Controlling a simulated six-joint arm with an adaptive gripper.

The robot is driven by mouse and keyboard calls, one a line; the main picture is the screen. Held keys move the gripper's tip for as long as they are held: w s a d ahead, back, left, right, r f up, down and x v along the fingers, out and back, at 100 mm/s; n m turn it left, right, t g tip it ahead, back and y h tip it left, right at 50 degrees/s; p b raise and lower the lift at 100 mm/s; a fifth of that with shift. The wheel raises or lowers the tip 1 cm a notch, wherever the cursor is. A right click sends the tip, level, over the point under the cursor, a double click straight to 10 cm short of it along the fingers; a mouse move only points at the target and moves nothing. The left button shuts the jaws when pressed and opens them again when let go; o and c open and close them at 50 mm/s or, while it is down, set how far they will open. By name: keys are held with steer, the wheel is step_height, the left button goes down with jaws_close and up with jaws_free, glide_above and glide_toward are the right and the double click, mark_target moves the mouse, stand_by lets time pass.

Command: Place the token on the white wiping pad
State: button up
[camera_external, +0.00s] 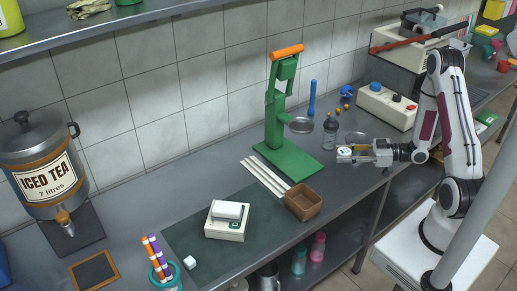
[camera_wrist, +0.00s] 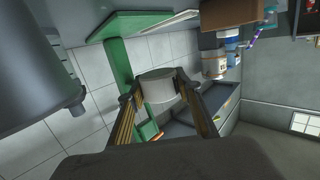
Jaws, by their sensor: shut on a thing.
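My gripper (camera_external: 352,153) is at the right, in the air near the counter's front edge. It is shut on the token (camera_external: 345,150), a small pale piece with a dark mark. In the wrist view the token (camera_wrist: 160,86) is a light grey round piece between both fingertips. A white flat-topped block (camera_external: 229,209) lies on a small white scale-like device on the dark mat, well left of my gripper. A small white cube (camera_external: 190,262) sits at the mat's front left. I cannot tell for sure which white piece is the wiping pad.
A green press (camera_external: 279,110) stands on its green base between my gripper and the mat. A grey bottle (camera_external: 329,135) stands close to my gripper. A cup of markers (camera_external: 163,272) is front left.

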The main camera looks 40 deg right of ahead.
steer(key=shift+a, duration=0.15)
steer(key=a+r+n+g+y, duration=0.1)
steer(key=a+n+g+y, duration=0.15)
steer(key=a, duration=0.95)
steer(key=a+r+n+g+y, duration=0.2)
steer(key=a+n+g, duration=0.15)
steer(key=a, duration=0.95)
step_height(320, 180, up, 6)
steer(key=r+m+t+h, duration=0.1)
steer(key=m+t+h, duration=0.1)
steer(key=m+t, duration=0.15)
glide_above(226, 206)
steer(key=shift+f, duration=0.25)
steer(key=shift+f, duration=0.1)
steer(key=shift+f, duration=3)
steer(key=shift+f, duration=1.9)
